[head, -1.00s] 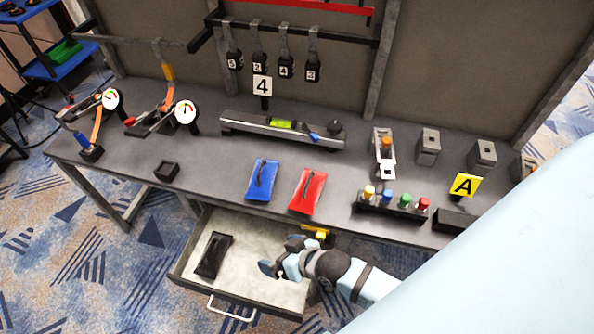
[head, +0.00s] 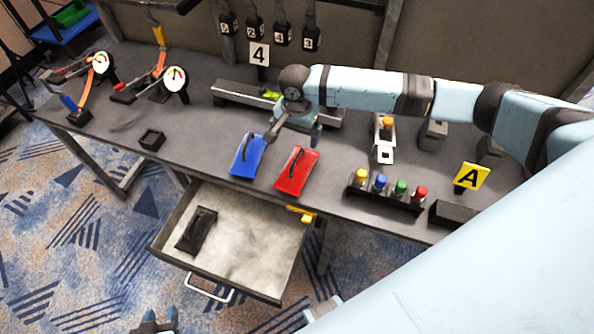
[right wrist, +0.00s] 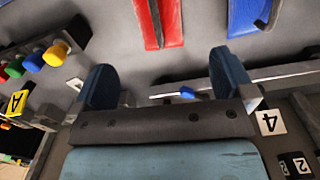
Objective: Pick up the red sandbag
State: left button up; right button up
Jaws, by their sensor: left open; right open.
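The red sandbag (head: 297,172) lies flat on the grey table near its front edge, with a dark strap on top. The blue sandbag (head: 248,156) lies just left of it. My right gripper (head: 293,136) is open and empty, above the table just behind the two bags. In the right wrist view the red sandbag (right wrist: 168,20) shows at the top, beyond and between the open fingers (right wrist: 165,82), apart from them; the blue sandbag (right wrist: 248,14) is to its right. My left gripper (head: 160,320) is at the bottom edge, partly cut off, low in front of the drawer.
An open drawer (head: 255,240) with a black pouch (head: 197,230) sticks out below the bags. Right of the red bag stands a row of coloured buttons (head: 388,190). Behind are a long level fixture (head: 235,92) and hanging numbered tags. A small black box (head: 151,139) stands left.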

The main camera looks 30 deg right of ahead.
aim_at(297, 158)
jog(key=shift+d+f, duration=0.15)
jog(key=shift+f, duration=0.3)
notch_tip(297, 158, down, 7)
jog(key=shift+w, duration=0.1)
jog(key=shift+s+f, duration=0.2)
jog(key=shift+f, duration=2.65)
jog(key=c, duration=1.7)
jog(key=shift+r, duration=0.1)
jog(key=shift+c, duration=0.7)
